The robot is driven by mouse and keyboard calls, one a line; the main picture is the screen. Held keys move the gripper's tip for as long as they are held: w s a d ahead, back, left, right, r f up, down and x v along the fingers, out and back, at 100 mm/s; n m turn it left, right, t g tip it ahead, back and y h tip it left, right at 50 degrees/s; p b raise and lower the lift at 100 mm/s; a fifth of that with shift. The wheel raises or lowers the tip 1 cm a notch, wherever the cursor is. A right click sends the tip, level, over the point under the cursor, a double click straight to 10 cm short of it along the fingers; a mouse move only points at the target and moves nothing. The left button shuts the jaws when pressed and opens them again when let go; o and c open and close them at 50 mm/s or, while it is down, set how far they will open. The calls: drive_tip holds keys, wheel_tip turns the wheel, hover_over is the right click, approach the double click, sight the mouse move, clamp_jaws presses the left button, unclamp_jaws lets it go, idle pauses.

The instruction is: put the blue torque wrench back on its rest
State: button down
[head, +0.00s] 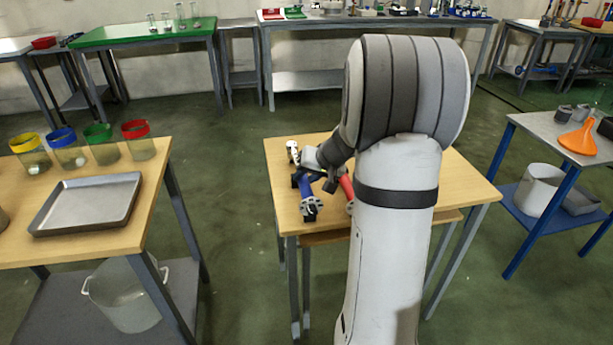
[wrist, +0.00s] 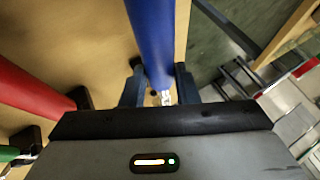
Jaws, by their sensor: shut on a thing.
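The blue torque wrench (head: 306,188) is over the left part of the small wooden table (head: 285,152) in the head view. In the wrist view its blue handle (wrist: 151,38) runs up from between the fingers. My gripper (wrist: 158,84) is shut on the blue wrench. A red wrench (wrist: 35,90) lies to the left, its end by a black rest block (wrist: 81,97); it also shows in the head view (head: 347,187). Whether the blue wrench touches its rest is hidden by my gripper and arm.
A green-handled tool (wrist: 8,153) shows at the left edge of the wrist view. My arm hides much of the small table. A wooden table with a metal tray (head: 85,205) stands left, and a table with an orange funnel (head: 579,138) stands right, with floor between.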

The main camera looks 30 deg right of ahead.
drive_tip(key=shift+f+b, duration=1.1)
drive_tip(key=shift+b, duration=0.15)
drive_tip(key=c, duration=1)
unclamp_jaws()
drive_tip(key=shift+c, duration=0.2)
drive_tip(key=shift+f, duration=0.15)
drive_tip(key=shift+s, duration=0.1)
drive_tip(key=p+v, duration=0.1)
drive_tip(key=v, duration=0.7)
drive_tip(key=s+a+r+n+g+p, duration=0.25)
drive_tip(key=s+a+r+p, duration=0.5)
drive_tip(key=a, duration=0.45)
drive_tip(key=s+a+r+n+g+h+p, duration=0.1)
drive_tip(key=s+a+r+p, duration=0.2)
drive_tip(key=s, duration=0.4)
drive_tip(key=s+a+r+g+h+p, duration=0.1)
drive_tip(key=s+a+r+h+p, duration=0.1)
drive_tip(key=s, duration=0.5)
wheel_tip(320, 180, up, 3)
drive_tip(key=a+p, duration=0.1)
drive_tip(key=p, duration=0.1)
drive_tip(key=shift+a+f+n+p, duration=0.25)
drive_tip(key=shift+n+p, duration=0.1)
drive_tip(key=shift+p, duration=0.05)
